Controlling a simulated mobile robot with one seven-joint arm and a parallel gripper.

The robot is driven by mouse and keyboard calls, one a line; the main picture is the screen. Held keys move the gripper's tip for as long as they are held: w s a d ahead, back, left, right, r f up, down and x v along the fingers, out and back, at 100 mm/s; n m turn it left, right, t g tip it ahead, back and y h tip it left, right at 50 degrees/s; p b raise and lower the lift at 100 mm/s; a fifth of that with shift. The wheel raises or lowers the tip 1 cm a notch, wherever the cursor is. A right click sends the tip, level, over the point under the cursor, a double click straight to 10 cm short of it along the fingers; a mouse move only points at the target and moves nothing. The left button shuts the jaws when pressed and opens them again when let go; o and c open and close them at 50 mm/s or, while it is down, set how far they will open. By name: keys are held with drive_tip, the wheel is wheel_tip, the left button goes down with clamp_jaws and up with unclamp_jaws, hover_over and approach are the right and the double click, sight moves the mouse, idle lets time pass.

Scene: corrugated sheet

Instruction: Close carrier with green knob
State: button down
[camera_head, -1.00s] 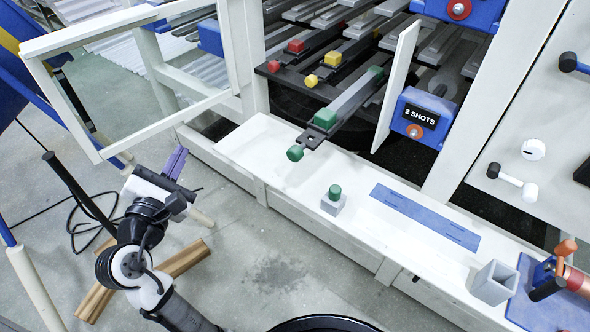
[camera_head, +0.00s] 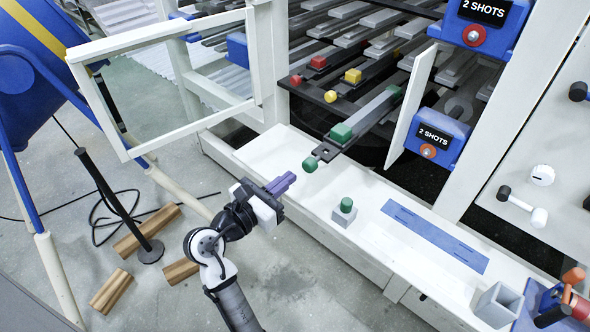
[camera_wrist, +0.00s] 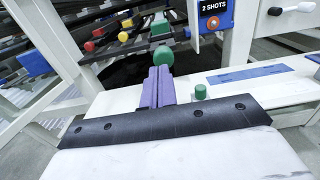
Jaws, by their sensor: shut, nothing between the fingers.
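The carrier (camera_head: 366,117) with the green knob (camera_head: 310,164) is a long grey rail on a dark strip, slid out of the rack past the frame opening over the white ledge. A green block (camera_head: 341,133) sits on it behind the knob. My gripper (camera_head: 281,184) with purple fingers is shut and empty, a short way in front of and below left of the knob. In the wrist view the purple fingers (camera_wrist: 157,87) are together and point at the green knob (camera_wrist: 162,56), apart from it as far as I can tell.
Red (camera_head: 296,80) and yellow (camera_head: 330,96) knobs sit on neighbouring carriers. An open glass door (camera_head: 180,85) hangs left, and a white panel (camera_head: 412,105) stands right of the carrier. A green-topped grey block (camera_head: 345,211) stands on the white ledge (camera_head: 272,150).

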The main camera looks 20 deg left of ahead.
sight(304, 165)
drive_tip(key=shift+x, duration=1.75)
drive_tip(key=shift+p, duration=0.3)
